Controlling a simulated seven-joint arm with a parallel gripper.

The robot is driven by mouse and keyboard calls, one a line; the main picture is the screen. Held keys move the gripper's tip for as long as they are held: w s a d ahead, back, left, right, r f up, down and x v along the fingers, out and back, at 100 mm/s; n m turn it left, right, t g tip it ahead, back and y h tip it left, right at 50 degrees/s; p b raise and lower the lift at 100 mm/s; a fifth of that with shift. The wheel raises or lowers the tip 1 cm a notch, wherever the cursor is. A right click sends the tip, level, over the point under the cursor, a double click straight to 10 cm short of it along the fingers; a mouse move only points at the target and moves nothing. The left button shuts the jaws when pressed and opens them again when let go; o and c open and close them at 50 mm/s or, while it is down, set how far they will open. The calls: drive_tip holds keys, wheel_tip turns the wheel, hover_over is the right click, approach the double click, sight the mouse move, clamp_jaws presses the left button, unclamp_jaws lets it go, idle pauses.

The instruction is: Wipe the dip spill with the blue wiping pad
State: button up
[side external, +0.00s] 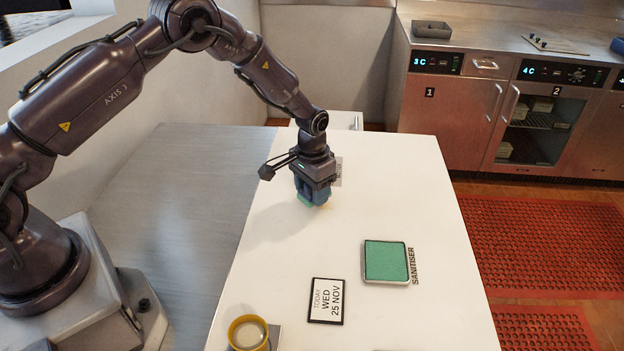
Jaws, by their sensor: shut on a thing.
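My gripper (313,182) points down over the far part of the white counter (345,245). It is shut on the blue wiping pad (317,195), which shows a little greenish edge at its lower left. The pad is at or just above the counter surface; I cannot tell whether it touches. The dip spill is not clearly seen; a faint yellowish tint beside the pad is too small to make out.
A green sanitiser tray (386,282) lies on the counter to the right, a date card (327,301) nearer the front. A yellow-rimmed cup (248,333) stands at the front left. A labelled card partly shows behind my gripper. The middle of the counter is clear.

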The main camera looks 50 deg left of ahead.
sight(329, 207)
drive_tip(key=shift+f, duration=0.5)
drive_tip(key=shift+w+d+f, duration=0.25)
drive_tip(key=shift+w+f, duration=0.05)
drive_tip(key=shift+f, duration=0.2)
drive_tip(key=shift+c, duration=0.2)
drive_tip(key=shift+w+d+f, duration=0.2)
drive_tip(key=shift+d, duration=0.05)
drive_tip(key=shift+w+d, duration=0.8)
drive_tip(key=shift+s+a, duration=1.4)
drive_tip(key=shift+d+r, duration=0.1)
drive_tip(key=shift+r, duration=4)
drive_tip(key=shift+w, duration=0.1)
